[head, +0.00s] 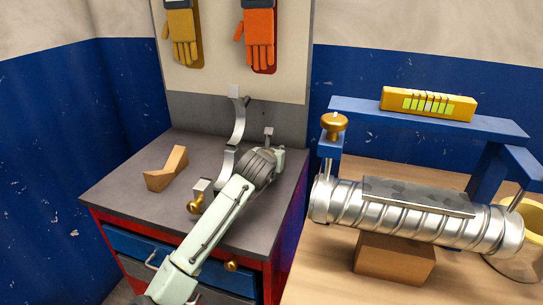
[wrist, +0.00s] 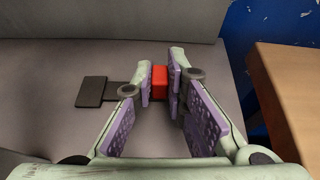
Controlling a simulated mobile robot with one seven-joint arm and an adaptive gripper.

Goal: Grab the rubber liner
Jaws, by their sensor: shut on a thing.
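My gripper (wrist: 160,88) is over the grey bench top, its purple-padded fingers closed on a small red block (wrist: 160,80). A thin dark strip runs left from near the block to a flat dark pad (wrist: 91,91). The red block and dark pad look like parts of the rubber liner, held at the red block; the fingers hide how they join. In the head view my gripper (head: 266,165) is at the right part of the bench, and its wrist hides the fingertips and the held piece.
Curved metal strap pieces (head: 237,125) stand behind my gripper. A wooden angled block (head: 166,168) and a brass knob (head: 195,203) are on the grey bench (head: 135,190). At right, a spiral duct (head: 340,203) lies on a wooden block (head: 394,262) under a blue frame (head: 362,112).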

